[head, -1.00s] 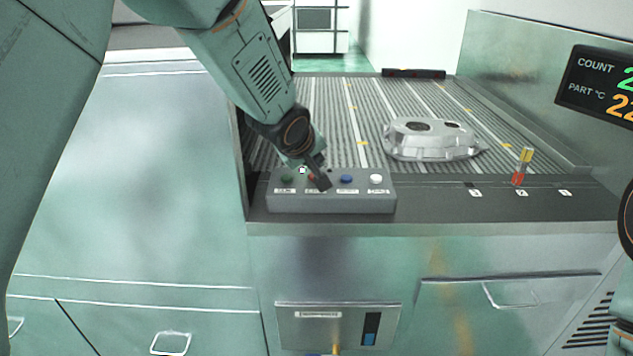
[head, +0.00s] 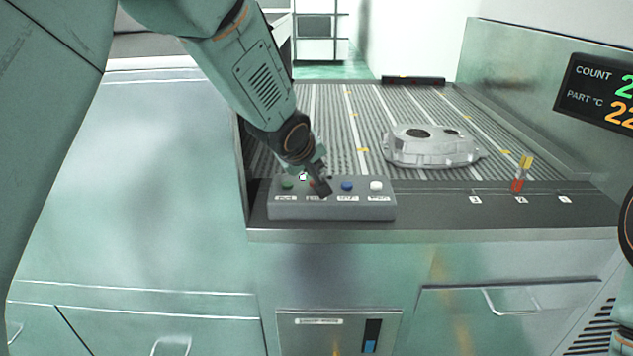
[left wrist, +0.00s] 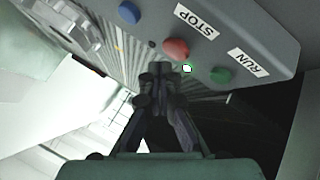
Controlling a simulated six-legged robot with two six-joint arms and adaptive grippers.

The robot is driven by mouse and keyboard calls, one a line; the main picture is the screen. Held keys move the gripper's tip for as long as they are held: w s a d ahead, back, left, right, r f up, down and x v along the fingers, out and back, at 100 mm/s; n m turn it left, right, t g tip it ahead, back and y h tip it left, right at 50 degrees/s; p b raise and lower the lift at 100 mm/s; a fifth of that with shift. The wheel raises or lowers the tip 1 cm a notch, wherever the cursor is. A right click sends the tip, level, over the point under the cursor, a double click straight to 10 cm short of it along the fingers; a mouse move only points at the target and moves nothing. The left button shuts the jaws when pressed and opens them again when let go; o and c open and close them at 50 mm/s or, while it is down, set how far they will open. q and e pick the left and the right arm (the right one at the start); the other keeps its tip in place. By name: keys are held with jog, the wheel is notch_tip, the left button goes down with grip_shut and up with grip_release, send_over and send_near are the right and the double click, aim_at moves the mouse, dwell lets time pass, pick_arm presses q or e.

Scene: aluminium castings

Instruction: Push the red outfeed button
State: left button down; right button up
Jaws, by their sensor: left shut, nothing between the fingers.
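The grey button box (head: 330,208) sits at the near left edge of the conveyor, with green, red, blue and white buttons in a row. The red button (left wrist: 176,50) shows clearly in the left wrist view, beside a STOP label, between the blue and green buttons. In the head view it is mostly hidden behind my left gripper (head: 321,190). That gripper is shut and empty, pointing down at the box. In the left wrist view its fingertips (left wrist: 158,78) are close to the red button; I cannot tell whether they touch it. My right gripper is out of view.
A cast aluminium part (head: 432,147) lies on the ribbed conveyor (head: 365,110) behind the box. A small red and yellow lever (head: 521,172) stands to the right. A COUNT display (head: 600,92) is at the far right. The left metal counter (head: 150,180) is clear.

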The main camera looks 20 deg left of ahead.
pick_arm(q)
jog(key=shift+w+f, duration=0.15)
jog(key=shift+f, duration=0.1)
jog(key=shift+f+b, duration=0.25)
jog(key=shift+b, duration=0.05)
jog(key=shift+f, duration=0.1)
dwell(0.4)
jog(key=shift+f+b, duration=0.3)
jog(key=shift+f, duration=0.05)
dwell(0.5)
jog(key=shift+r, duration=0.1)
jog(key=shift+r+p, duration=0.85)
jog(key=shift+p, duration=0.2)
